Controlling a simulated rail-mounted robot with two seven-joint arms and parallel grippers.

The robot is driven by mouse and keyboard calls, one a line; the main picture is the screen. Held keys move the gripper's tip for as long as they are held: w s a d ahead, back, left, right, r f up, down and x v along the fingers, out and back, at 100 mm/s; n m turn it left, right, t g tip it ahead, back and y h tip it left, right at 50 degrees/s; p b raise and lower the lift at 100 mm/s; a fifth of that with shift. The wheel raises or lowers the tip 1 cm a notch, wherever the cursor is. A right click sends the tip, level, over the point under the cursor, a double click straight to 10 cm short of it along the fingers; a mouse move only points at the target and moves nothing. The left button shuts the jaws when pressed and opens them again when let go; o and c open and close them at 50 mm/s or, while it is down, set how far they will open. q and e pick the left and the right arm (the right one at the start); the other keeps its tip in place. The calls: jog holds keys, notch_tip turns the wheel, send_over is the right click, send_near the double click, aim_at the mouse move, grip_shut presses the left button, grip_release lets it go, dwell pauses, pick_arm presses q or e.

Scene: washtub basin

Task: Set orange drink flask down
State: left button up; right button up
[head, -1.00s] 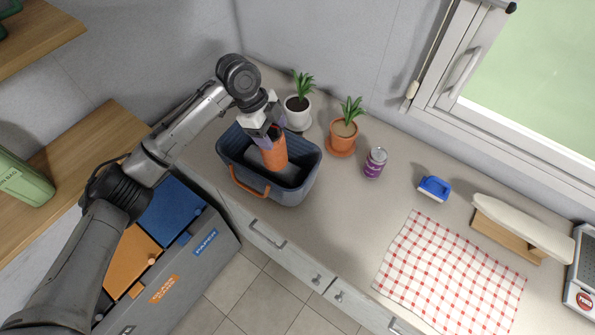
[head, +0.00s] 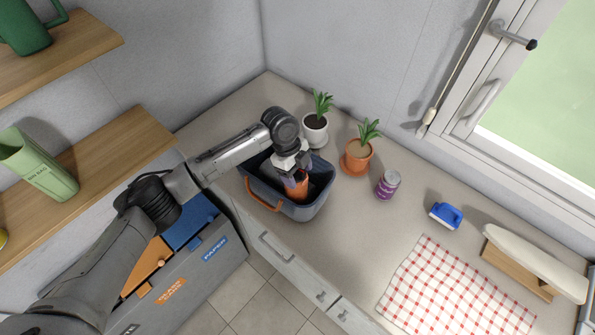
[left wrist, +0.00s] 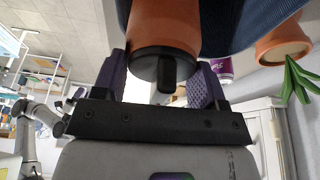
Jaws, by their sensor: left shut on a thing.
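The orange drink flask (head: 301,187) is upright inside the grey-blue basin (head: 308,213), which stands on the counter and has an orange handle. My left gripper (head: 294,176) is above the basin and shut on the top of the flask. In the left wrist view the flask (left wrist: 180,25) with its dark cap sits between my two purple fingers (left wrist: 168,82). The basin wall (left wrist: 238,22) shows beside it. Whether the flask's base touches the basin floor is hidden. My right gripper is not in view.
A white pot plant (head: 315,130) and a terracotta pot plant (head: 357,156) stand just behind the basin. A purple can (head: 387,185), a blue brush (head: 446,215) and a checked cloth (head: 455,290) lie to the right. Bare counter separates the can and cloth.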

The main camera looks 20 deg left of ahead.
pick_arm(q)
jog(key=shift+f, duration=0.8)
jog(key=o, duration=1.6)
jog(key=shift+r, duration=0.55)
jog(key=shift+b+v, duration=1.5)
jog(key=shift+v, duration=4.45)
